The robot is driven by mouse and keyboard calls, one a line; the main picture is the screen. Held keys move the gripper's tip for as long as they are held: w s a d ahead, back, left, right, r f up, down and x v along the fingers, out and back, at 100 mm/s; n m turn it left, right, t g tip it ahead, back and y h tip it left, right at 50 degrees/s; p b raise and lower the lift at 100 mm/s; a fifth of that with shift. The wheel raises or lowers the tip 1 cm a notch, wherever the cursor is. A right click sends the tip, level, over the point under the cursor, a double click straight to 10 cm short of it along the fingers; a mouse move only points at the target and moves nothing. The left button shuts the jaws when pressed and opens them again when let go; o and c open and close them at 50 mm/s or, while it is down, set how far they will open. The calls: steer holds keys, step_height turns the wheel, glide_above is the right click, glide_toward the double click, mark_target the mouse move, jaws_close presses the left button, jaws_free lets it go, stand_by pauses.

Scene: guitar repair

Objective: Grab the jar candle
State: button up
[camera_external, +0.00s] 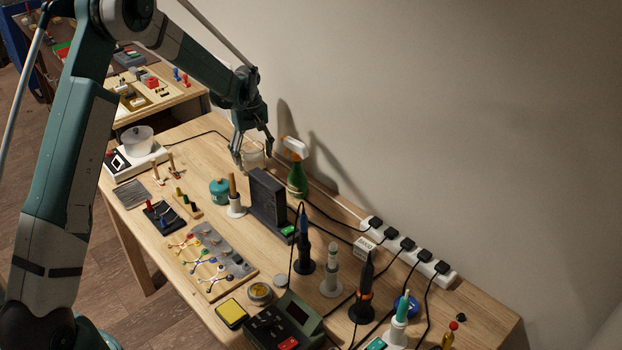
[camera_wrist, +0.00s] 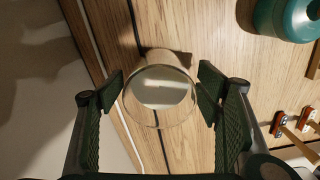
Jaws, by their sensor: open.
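The jar candle (camera_wrist: 160,96) is a clear round glass jar with pale contents. In the external view the jar candle (camera_external: 252,155) stands at the back of the wooden table near the wall, partly hidden by my gripper (camera_external: 254,150). My gripper points down over it and holds nothing.
A green bottle with an orange and white top (camera_external: 297,180) stands close to the right. A teal pot (camera_external: 219,190) and a dark upright box (camera_external: 268,200) stand in front. A power strip (camera_external: 410,250) runs along the wall. A white scale (camera_external: 137,158) is at the left.

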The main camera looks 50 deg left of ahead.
steer(key=shift+c, duration=0.5)
steer(key=c, duration=1.1)
steer(key=shift+r, duration=0.1)
steer(key=shift+r+p, duration=0.7)
steer(key=shift+r, duration=4.25)
